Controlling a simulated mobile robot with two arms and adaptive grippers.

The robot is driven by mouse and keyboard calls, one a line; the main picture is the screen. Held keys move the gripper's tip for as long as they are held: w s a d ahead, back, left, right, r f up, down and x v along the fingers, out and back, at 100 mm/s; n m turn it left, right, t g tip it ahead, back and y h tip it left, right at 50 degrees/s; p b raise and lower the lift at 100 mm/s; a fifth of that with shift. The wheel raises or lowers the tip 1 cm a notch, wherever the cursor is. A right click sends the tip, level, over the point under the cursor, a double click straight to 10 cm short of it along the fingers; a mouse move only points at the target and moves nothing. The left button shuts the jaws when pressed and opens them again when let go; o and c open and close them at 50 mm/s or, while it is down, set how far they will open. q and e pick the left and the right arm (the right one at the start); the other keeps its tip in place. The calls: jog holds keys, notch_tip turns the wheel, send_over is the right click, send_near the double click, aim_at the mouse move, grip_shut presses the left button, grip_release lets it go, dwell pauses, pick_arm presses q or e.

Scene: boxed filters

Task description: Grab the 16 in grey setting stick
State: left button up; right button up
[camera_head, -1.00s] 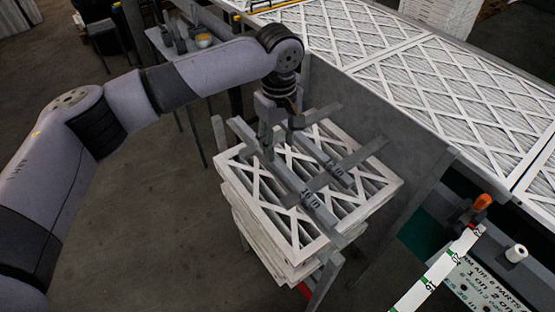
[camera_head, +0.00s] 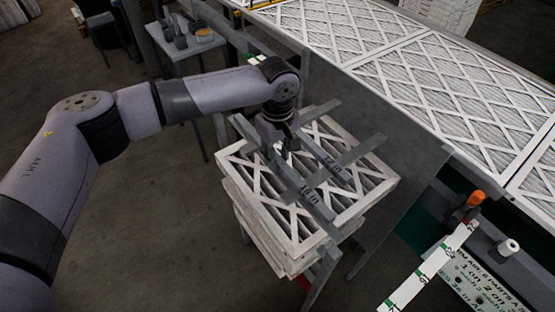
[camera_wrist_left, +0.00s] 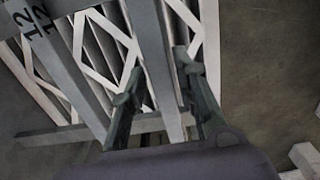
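The grey 16 in setting stick (camera_head: 318,206) lies across the top of a stack of white-framed filters (camera_head: 285,222). Its printed label faces up. A similar grey stick marked 12 (camera_head: 333,168) lies beside it, to the right. My left gripper (camera_head: 276,152) is over the far part of the 16 in stick, pointing down. In the left wrist view the fingers (camera_wrist_left: 158,75) are apart, one on each side of an unmarked stretch of grey stick (camera_wrist_left: 153,50). The 12 stick (camera_wrist_left: 50,60) is to the left there. Finger contact is unclear. My right gripper is out of view.
A grey crossbar (camera_head: 352,155) lies across the stack near the sticks. A conveyor with flat white filters (camera_head: 450,90) runs along the right behind a grey side panel. A white marked ruler (camera_head: 425,275) and orange-handled tool (camera_head: 475,198) are at lower right.

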pick_arm(q)
grip_shut()
jog(key=shift+r, duration=0.15)
dwell(0.4)
